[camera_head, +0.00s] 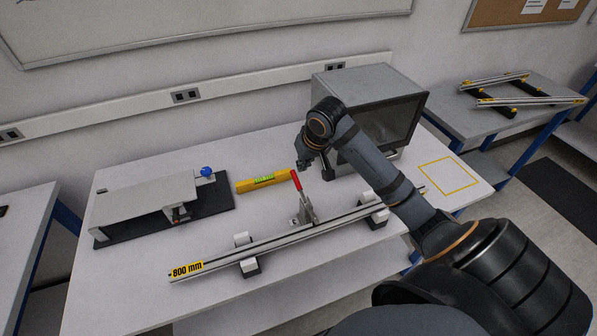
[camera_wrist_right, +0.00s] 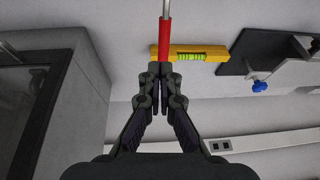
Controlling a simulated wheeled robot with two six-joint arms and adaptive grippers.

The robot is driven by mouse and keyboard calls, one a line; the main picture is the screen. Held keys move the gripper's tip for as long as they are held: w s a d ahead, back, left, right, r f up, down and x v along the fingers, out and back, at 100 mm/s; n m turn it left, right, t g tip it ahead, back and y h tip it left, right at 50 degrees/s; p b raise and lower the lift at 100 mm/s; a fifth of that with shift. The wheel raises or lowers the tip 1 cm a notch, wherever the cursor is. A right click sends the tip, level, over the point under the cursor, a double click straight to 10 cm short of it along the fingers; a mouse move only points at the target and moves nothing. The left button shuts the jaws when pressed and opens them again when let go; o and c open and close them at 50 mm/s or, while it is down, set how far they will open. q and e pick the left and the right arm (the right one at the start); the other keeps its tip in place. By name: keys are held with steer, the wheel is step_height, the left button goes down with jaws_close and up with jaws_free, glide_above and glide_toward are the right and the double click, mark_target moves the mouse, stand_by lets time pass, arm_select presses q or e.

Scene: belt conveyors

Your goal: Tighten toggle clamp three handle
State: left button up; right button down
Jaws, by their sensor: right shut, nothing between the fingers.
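A toggle clamp (camera_head: 304,212) with a metal base stands beside the long aluminium rail, near its middle. Its red handle (camera_head: 296,180) stands up, tilted slightly left. In the right wrist view the red handle (camera_wrist_right: 165,38) appears just beyond my fingertips, and I cannot tell whether they touch it. My right gripper (camera_head: 304,164) hangs above and close to the handle's top in the head view. In the wrist view my right gripper (camera_wrist_right: 160,72) has its fingers together with nothing between them. My left gripper is not in view. No number shows on the clamp.
The rail (camera_head: 290,238), labelled 800 mm, lies on white blocks. A yellow spirit level (camera_head: 262,182) lies behind the clamp. A grey fixture on a black plate (camera_head: 215,203) with a blue knob (camera_head: 207,171) stands left. A grey box (camera_head: 366,85) with a dark front stands behind my arm.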

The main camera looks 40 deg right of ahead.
mark_target(296, 178)
steer(key=x, duration=0.5)
steer(key=shift+s+a+f+p, duration=0.15)
steer(key=shift+s+a+p, duration=0.1)
steer(key=shift+a+p, duration=0.15)
